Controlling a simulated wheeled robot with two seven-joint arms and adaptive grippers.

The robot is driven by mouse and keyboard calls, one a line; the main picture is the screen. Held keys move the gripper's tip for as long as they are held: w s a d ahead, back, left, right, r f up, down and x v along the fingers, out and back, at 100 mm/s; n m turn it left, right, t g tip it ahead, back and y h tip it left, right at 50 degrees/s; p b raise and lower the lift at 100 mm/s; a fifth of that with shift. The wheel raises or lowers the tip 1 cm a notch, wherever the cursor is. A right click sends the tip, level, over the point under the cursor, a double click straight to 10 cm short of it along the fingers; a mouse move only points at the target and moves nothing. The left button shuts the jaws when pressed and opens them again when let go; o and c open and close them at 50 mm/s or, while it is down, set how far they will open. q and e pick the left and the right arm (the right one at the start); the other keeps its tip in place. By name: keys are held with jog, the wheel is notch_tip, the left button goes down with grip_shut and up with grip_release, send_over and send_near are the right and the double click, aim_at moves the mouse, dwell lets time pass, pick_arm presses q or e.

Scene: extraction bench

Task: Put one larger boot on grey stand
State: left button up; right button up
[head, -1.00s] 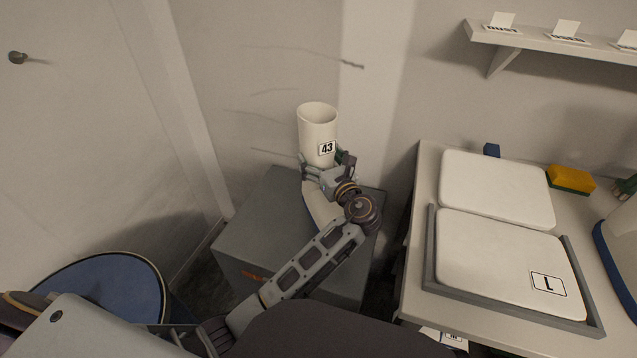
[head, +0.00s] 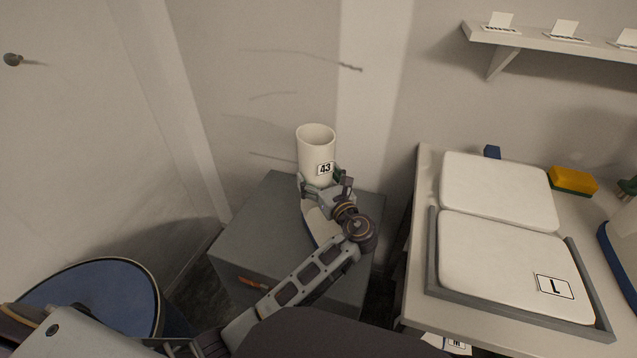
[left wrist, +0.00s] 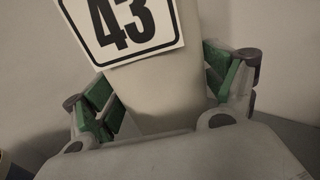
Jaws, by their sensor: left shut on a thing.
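A white boot (head: 316,150) with a "43" label stands upright over the top of the grey stand (head: 252,215) in the head view. Its foot points toward me, partly behind my arm. I cannot tell for sure whether its sole rests on the stand. My left gripper (head: 324,190) is shut on the boot's shaft, below the label. In the left wrist view the boot's shaft (left wrist: 160,85) rises between the green-padded fingers (left wrist: 165,100), one on each side. My right gripper is not in view.
A bench (head: 420,230) on the right holds a grey tray (head: 433,250) with a white item labelled "L", another white item (head: 497,188) and a yellow-green sponge (head: 573,181). A wall shelf (head: 540,40) hangs above. A round blue-topped thing (head: 90,295) stands at lower left.

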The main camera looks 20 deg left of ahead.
pick_arm(q)
jog(key=shift+f, duration=0.7)
jog(key=o, duration=1.9)
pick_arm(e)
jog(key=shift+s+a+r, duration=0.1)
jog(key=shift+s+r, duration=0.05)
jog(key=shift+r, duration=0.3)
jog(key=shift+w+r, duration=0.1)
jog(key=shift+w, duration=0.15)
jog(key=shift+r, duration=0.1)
